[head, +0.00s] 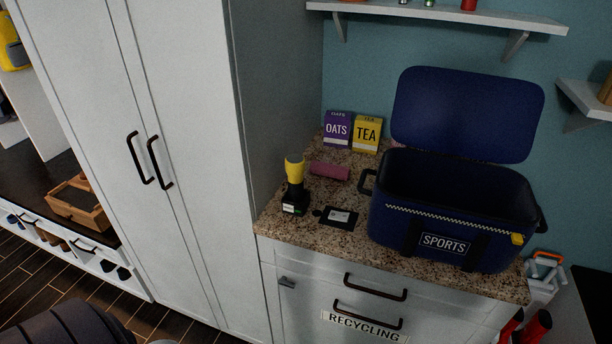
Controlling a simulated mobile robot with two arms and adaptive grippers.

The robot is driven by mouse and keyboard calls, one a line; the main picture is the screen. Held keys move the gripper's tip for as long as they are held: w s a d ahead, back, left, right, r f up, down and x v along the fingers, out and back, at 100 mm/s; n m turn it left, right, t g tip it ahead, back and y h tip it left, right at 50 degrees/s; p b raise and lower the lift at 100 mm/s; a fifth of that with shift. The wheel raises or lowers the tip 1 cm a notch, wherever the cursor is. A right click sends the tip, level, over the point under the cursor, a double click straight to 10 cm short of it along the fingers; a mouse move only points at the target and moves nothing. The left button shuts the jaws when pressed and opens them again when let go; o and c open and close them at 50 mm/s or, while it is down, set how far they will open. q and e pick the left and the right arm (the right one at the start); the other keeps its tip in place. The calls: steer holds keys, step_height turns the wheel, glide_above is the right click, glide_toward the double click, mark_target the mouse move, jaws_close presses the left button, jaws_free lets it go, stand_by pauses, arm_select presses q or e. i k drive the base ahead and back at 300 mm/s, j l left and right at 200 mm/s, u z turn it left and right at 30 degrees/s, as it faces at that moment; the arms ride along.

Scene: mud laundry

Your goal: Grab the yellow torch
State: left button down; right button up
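The yellow torch (295,169) has a yellow head and a black body. It stands upright near the left front edge of the speckled granite counter (345,241), beside the tall white cabinet. Nothing covers it in the head view. Neither of my grippers is in view, and nothing is touching the torch.
An open blue SPORTS cooler bag (400,219) fills the counter's right side. A black tagged item (336,216), a rolled maroon cloth (329,171), an OATS box (337,129) and a TEA box (367,134) are near the torch. The tall white cabinet (190,100) borders the left.

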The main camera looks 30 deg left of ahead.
mark_target(295, 163)
steer(key=i+l+u, duration=0.15)
steer(key=u, duration=1.05)
